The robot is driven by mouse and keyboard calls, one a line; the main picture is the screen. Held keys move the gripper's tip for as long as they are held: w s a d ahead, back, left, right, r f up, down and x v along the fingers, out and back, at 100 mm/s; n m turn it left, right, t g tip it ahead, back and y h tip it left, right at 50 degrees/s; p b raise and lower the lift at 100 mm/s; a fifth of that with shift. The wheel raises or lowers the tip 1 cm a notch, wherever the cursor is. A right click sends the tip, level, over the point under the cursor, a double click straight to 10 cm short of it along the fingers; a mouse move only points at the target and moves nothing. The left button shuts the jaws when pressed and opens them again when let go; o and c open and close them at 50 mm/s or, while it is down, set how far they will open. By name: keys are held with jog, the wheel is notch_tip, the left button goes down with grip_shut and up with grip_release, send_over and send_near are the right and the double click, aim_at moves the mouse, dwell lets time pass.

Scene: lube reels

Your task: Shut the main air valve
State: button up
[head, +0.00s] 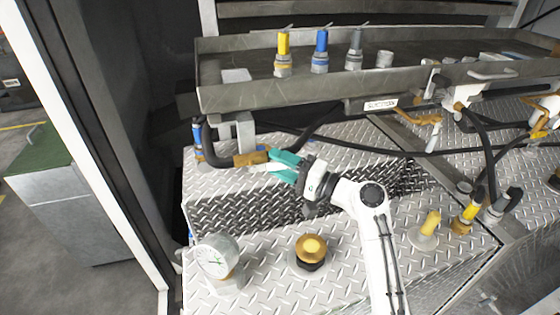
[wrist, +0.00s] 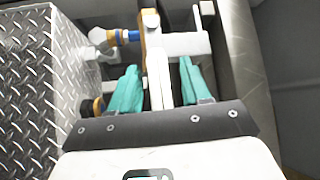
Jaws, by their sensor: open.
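A valve with a brass-coloured body (head: 250,159) sits at the left end of the diamond-plate deck, below the tray. In the wrist view a pale lever-like bar (wrist: 158,80) with a yellow-orange edge (wrist: 151,28) runs up between the fingers. A blue-ringed fitting (wrist: 128,35) is beside its upper end. My gripper (head: 270,162) has teal fingers and is open at the valve. In the wrist view my gripper (wrist: 158,72) has one finger on each side of the bar, with gaps visible. I cannot tell whether either finger touches it.
A grey tray (head: 225,97) holding yellow, blue and grey capped fittings is above the deck (head: 270,265). A gauge (head: 217,256) and a brass knob (head: 311,248) stand in front. Black hoses (head: 350,152) run behind my gripper. A white post (head: 90,160) is at left.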

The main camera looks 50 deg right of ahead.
jog(key=shift+w, duration=0.1)
jog(key=shift+c, duration=0.4)
grip_shut()
